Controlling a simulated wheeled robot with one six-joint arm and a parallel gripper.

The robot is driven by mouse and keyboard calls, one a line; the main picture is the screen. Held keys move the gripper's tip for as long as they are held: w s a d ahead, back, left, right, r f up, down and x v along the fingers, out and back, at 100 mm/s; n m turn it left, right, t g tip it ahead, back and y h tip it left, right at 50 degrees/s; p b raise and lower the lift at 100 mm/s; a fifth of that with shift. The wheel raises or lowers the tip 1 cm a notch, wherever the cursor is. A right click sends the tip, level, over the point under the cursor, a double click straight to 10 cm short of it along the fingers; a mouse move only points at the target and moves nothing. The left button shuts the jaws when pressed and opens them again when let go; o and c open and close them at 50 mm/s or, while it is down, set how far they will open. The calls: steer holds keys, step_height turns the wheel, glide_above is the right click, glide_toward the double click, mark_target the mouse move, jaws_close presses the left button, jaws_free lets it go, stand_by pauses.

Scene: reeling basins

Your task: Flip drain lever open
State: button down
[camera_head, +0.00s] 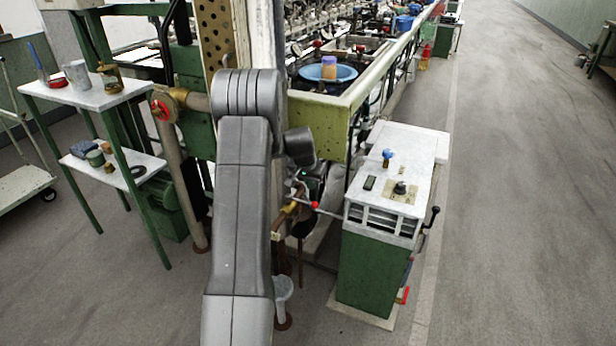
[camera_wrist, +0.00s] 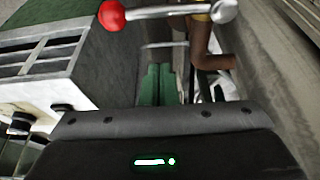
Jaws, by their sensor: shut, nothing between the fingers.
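The drain lever is a metal rod (camera_wrist: 165,12) with a red ball knob (camera_wrist: 111,15). It crosses the top of the wrist view, and its other end meets a yellowish brass fitting beside a brown pipe. In the head view the red knob (camera_head: 314,204) shows just left of the green cabinet, with the brass fitting (camera_head: 287,211) to its left. My gripper (camera_wrist: 157,78) is shut and empty. In the wrist view its dark body fills the bottom, and the lever lies beyond it, apart from the fingers. In the head view my arm partly hides the gripper.
A green cabinet (camera_head: 366,268) with a white top and a side crank stands close on the right. A long basin frame (camera_head: 320,128) runs behind, with a blue bowl (camera_head: 328,73). A shelf table (camera_head: 95,94) stands at left. The aisle floor (camera_head: 520,200) at right is clear.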

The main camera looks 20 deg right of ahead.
mark_target(304, 202)
steer(key=shift+s+a+f+b, duration=0.15)
steer(key=shift+s+a+f, duration=0.25)
steer(key=shift+s+a, duration=0.3)
steer(key=shift+s+a+f+b, duration=0.15)
steer(key=shift+s+a+f, duration=0.2)
steer(key=shift+s+a, duration=0.3)
steer(key=shift+s+a+f+m+b, duration=0.15)
steer(key=shift+a+m+b, duration=0.25)
steer(key=shift+m+b, duration=0.7)
steer(key=a+m+g+b, duration=0.1)
steer(key=b, duration=0.2)
steer(key=shift+s+f+m+h, duration=0.1)
steer(key=shift+s+m+h, duration=0.3)
steer(key=m+b, duration=0.1)
steer(key=a+m+g+b, duration=0.1)
steer(key=shift+s+a+m, duration=0.15)
steer(key=shift+s+m, duration=0.15)
steer(key=shift+m, duration=0.1)
steer(key=a+m+g, duration=0.1)
steer(key=a+m, duration=0.1)
steer(key=m, duration=0.1)
steer(key=a+m+g, duration=0.1)
steer(key=m, duration=0.3)
steer(key=w+a+m+g+y, duration=0.1)
steer(key=a+m, duration=0.1)
steer(key=m, duration=0.1)
steer(key=shift+a+r+p, duration=0.3)
steer(key=shift+w, duration=0.1)
